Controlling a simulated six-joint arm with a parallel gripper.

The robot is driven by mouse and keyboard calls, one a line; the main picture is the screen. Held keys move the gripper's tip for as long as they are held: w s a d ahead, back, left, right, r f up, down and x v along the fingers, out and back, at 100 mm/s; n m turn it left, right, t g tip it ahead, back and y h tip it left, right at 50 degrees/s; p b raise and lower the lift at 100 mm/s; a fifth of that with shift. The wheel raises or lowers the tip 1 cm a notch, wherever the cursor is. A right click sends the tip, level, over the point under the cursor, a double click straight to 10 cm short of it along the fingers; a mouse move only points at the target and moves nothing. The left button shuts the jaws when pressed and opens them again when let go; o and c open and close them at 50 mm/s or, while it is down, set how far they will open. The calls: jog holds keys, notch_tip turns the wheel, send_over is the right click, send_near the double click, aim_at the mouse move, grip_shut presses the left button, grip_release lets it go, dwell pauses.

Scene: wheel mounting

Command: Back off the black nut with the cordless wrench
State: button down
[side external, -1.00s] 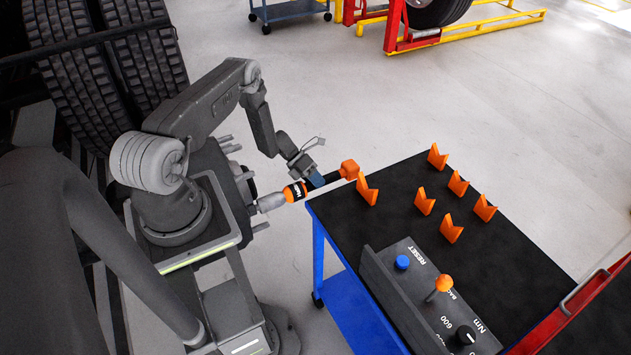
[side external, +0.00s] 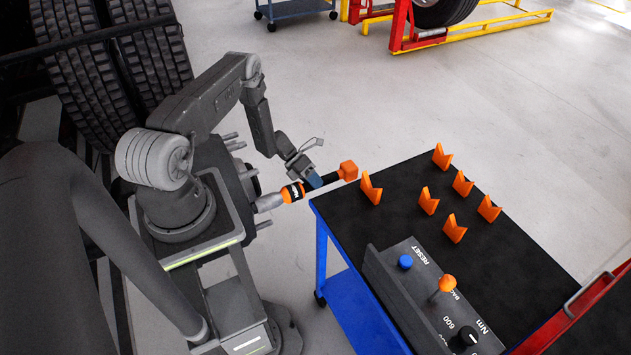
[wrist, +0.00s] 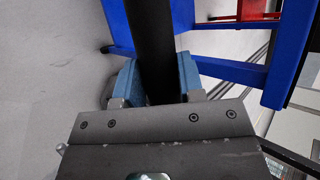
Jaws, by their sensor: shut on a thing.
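The cordless wrench shows in the side external view, with an orange-and-black body (side external: 292,192), a dark handle and an orange block (side external: 348,171) at its right end. Its grey socket end (side external: 268,203) points left at the dark wheel hub (side external: 245,180). My gripper (side external: 314,181) is shut on the handle and holds the wrench in the air between hub and cart. In the wrist view its blue fingers (wrist: 157,80) clasp the black handle (wrist: 156,45) from both sides. I cannot make out the black nut; whether the socket touches it is not clear.
A blue cart with a black top (side external: 395,215) stands right of the hub, bearing several orange V-shaped rests (side external: 427,201). Its control box (side external: 425,295) has a blue button (side external: 405,262), an orange-topped lever (side external: 446,284) and a black knob (side external: 466,337). Large tyres (side external: 105,70) stand at the left.

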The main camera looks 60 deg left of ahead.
jog(key=shift+s, duration=0.75)
dwell(1.6)
jog(key=shift+w, duration=1.3)
dwell(4.3)
